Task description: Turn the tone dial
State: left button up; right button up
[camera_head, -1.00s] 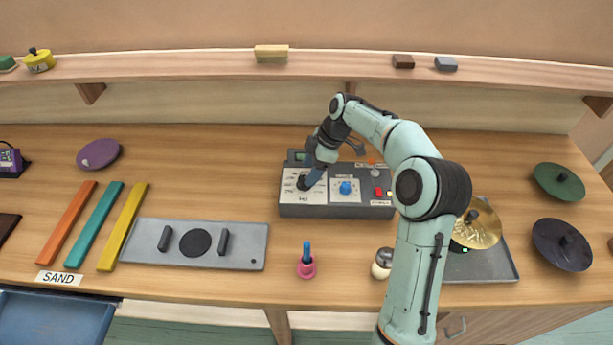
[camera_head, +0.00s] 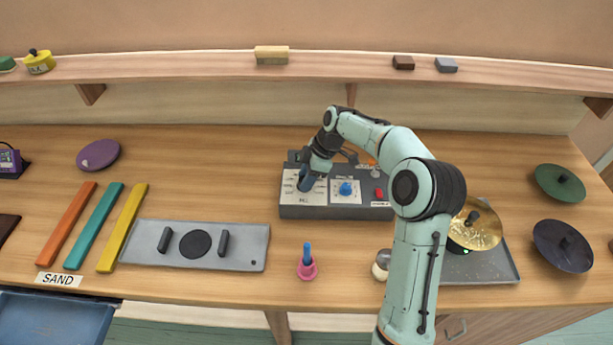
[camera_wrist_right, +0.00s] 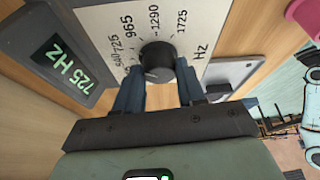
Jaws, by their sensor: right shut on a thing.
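The tone dial (camera_wrist_right: 157,60) is a round black knob on a white panel printed with values up to 1725 Hz. A green-lit display (camera_wrist_right: 60,62) beside the panel reads 725 HZ. My right gripper (camera_wrist_right: 159,82) is shut on the dial, with one dark finger on each side of it. In the head view the right gripper (camera_head: 305,183) comes down over the left panel of the dark grey control box (camera_head: 325,212) and hides most of the dial. My left gripper is not in view.
A blue knob (camera_head: 346,189) and a red button (camera_head: 379,193) sit on the same box, right of my gripper. A pink holder with a blue handle (camera_head: 307,267) stands in front. A grey plate with two handles (camera_head: 255,258) lies at left.

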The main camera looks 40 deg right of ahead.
jog(key=shift+s+f+m+t+h+b, duration=0.1)
jog(key=shift+m+t+h+b, duration=0.25)
jog(key=shift+m+b, duration=0.8)
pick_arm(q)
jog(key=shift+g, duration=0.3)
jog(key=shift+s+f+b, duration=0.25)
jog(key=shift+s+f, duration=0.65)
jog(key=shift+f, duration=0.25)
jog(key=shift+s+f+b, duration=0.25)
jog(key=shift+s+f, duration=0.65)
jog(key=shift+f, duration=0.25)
pick_arm(e)
jog(key=shift+a+m+t+h, duration=0.1)
jog(key=shift+m+t+h, duration=0.25)
jog(key=shift+m, duration=1.3)
jog(key=o, duration=1)
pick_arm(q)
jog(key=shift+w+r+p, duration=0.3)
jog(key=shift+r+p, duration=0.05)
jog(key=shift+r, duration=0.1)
pick_arm(e)
jog(key=v, duration=1.3)
jog(key=shift+s+a+r, duration=0.1)
jog(key=shift+r, duration=0.25)
